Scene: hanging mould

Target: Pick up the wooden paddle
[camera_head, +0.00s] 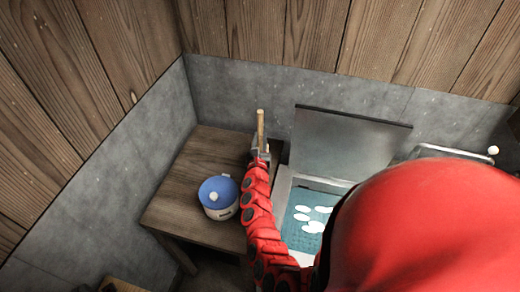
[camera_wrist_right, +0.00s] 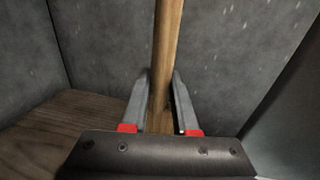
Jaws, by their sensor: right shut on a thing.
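The wooden paddle (camera_wrist_right: 167,50) shows as a long, light-brown handle standing nearly upright in the right wrist view. In the head view, its upper end (camera_head: 261,125) sticks up above my right gripper (camera_head: 260,153), near the back wall. My right gripper, also in the right wrist view (camera_wrist_right: 160,100), is shut on the handle, with a finger on each side of it. The lower part of the paddle is hidden behind my gripper and arm. My left gripper is not in view.
Right of my arm is an open box with a raised grey lid (camera_head: 345,145) and white ovals (camera_head: 322,210) on a teal surface. Grey walls close off the back and left.

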